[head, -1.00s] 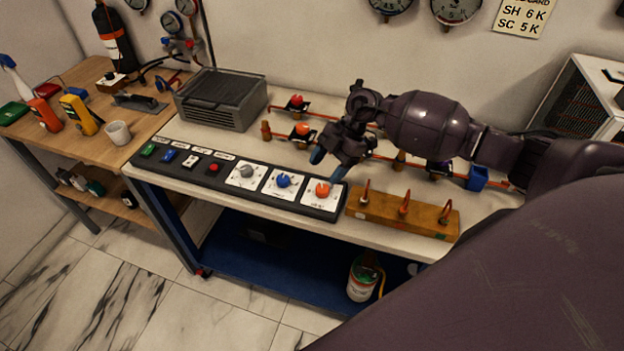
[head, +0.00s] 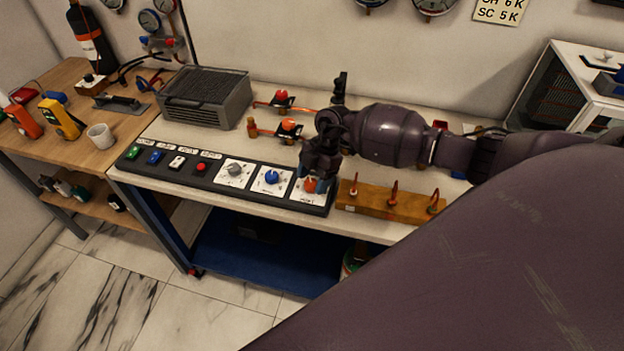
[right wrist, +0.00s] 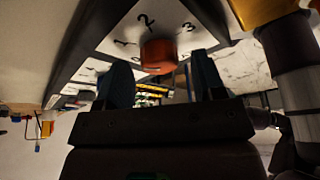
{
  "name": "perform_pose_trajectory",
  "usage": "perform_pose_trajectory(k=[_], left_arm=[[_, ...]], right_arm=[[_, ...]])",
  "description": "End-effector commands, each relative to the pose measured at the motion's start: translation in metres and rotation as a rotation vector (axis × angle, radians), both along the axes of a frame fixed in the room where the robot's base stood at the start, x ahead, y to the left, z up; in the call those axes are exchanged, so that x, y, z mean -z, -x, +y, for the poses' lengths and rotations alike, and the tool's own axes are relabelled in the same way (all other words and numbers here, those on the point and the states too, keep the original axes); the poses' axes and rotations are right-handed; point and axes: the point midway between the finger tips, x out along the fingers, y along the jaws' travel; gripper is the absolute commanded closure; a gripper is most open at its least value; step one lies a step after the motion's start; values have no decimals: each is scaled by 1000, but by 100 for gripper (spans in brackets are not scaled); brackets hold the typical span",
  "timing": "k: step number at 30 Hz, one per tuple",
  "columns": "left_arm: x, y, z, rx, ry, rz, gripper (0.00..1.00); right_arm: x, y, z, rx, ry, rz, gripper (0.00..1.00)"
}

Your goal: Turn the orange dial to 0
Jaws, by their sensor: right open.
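The orange dial (head: 310,186) sits on a white plate at the right end of the black control panel (head: 130,166). In the right wrist view the orange dial (right wrist: 158,56) shows close up, with the numbers 1, 2 and 3 printed around it. Where its pointer stands cannot be told. My right gripper (head: 316,182) is over the dial and partly hides it. In the right wrist view my right gripper (right wrist: 162,80) is open, with one blue finger on each side of the dial; contact cannot be told. My left gripper is not in view.
A blue dial (head: 271,177) and a grey dial (head: 235,170) are to the left on the panel. A wooden block (head: 375,203) with upright red-tipped pieces stands close on the right. Red valves (head: 282,95) on pipes and a grey ribbed box (head: 205,97) are behind.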

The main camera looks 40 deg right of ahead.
Motion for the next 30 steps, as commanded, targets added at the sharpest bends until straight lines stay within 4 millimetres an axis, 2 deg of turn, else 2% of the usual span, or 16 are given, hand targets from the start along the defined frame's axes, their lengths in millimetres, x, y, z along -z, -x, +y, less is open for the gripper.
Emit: perform_pose_trajectory(k=[4, 13, 22, 30], left_arm=[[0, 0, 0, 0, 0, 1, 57], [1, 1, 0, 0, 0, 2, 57], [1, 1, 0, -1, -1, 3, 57], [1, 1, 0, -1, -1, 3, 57]], right_arm=[[7, 0, 3, 0, -1, 0, 37], [8, 0, 3, -1, 0, 0, 39], [8, 0, 3, -1, 0, 0, 85], [7, 0, 3, -24, 0, 0, 86]])
